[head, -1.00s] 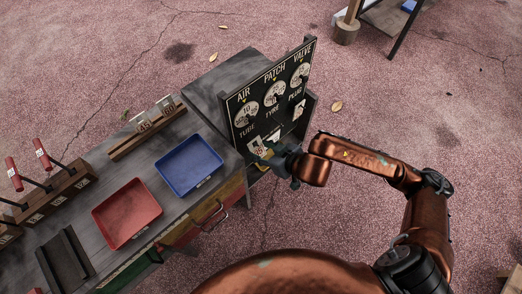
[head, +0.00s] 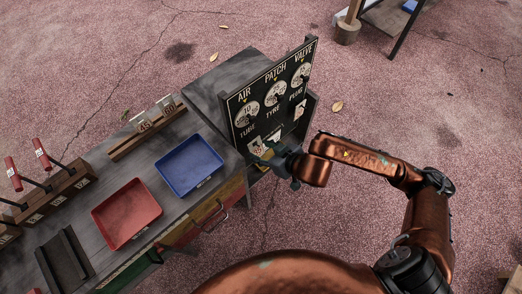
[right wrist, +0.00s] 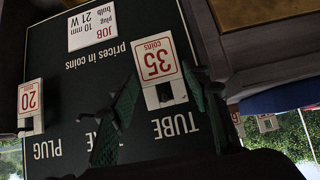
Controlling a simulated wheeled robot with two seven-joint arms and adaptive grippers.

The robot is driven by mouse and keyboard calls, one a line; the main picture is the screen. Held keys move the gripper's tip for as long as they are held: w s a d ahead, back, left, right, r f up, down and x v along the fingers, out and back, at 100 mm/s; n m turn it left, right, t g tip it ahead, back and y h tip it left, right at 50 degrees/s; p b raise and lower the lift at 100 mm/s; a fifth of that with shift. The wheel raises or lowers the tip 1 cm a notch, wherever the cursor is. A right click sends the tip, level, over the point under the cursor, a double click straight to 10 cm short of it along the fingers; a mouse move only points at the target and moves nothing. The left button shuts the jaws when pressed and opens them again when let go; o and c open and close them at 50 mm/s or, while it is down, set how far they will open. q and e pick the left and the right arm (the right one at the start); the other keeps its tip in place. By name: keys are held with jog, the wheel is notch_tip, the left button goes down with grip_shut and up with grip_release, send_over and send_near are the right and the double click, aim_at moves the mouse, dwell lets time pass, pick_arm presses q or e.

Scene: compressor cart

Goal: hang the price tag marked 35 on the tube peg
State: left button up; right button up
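The price tag marked 35 (right wrist: 158,62) is a white card with a red frame and a dark spot in its lower tab. It is in front of the black price board (right wrist: 95,70), above the word TUBE. My right gripper (right wrist: 161,76) has one dark green finger at each side edge of the tag and appears shut on it. In the head view, my right gripper (head: 266,156) is at the board's lower left, with the tag (head: 256,148) partly hidden. The tube peg is not clearly visible, so I cannot tell whether the tag is around it. My left gripper is out of view.
A tag marked 20 (right wrist: 30,100) hangs over PLUG. Other tags (head: 144,124) stand in a wooden rack on the cart. A blue tray (head: 188,168) and a red tray (head: 126,214) lie left of the board. The floor right of the board is open.

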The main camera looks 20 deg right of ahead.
jog(key=o, duration=0.4)
jog(key=shift+c, duration=0.2)
jog(key=v, duration=0.7)
jog(key=shift+s+r, duration=0.15)
